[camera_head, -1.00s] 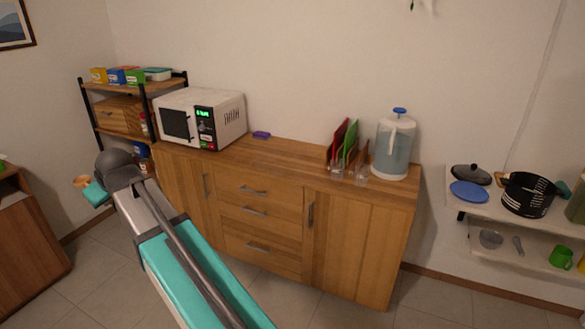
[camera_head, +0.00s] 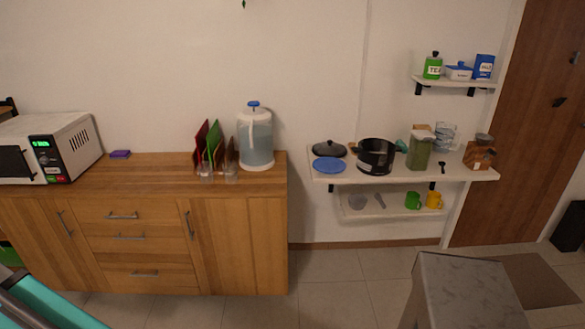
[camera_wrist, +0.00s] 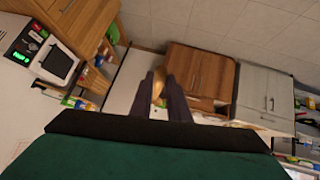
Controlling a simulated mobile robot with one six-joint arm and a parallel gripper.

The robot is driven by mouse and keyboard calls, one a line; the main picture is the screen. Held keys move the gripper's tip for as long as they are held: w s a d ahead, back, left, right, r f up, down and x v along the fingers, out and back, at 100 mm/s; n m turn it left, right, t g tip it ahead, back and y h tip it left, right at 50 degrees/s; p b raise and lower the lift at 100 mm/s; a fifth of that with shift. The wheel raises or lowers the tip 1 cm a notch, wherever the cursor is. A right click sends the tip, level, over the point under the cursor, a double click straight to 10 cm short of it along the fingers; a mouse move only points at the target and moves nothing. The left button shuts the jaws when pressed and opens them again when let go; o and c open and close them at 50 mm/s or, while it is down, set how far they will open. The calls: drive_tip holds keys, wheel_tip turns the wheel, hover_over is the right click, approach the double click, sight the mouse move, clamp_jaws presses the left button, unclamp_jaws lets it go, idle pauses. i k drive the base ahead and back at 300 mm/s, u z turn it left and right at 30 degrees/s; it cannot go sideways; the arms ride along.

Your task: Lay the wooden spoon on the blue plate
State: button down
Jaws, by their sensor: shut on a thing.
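The blue plate (camera_head: 329,165) lies on the left part of the white wall shelf in the head view, in front of a dark lid. Its top looks empty. My gripper (camera_wrist: 167,90) shows in the wrist view, its two dark fingers closed around a small light-wood piece, the wooden spoon (camera_wrist: 158,87). Most of the spoon is hidden by the fingers. In the head view my gripper is out of frame. The plate does not show in the wrist view.
Beside the plate on the white shelf (camera_head: 467,174) stand a black pot (camera_head: 376,156) and a green container (camera_head: 419,150). A wooden cabinet (camera_head: 235,240) with a water dispenser (camera_head: 256,140) stands left. A grey-topped block (camera_head: 465,285) stands in front. Floor between is clear.

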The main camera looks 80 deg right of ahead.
sight(329, 165)
drive_tip(key=u, duration=0.3)
drive_tip(key=k, duration=0.5)
drive_tip(key=z, duration=2.05)
drive_tip(key=i, duration=1)
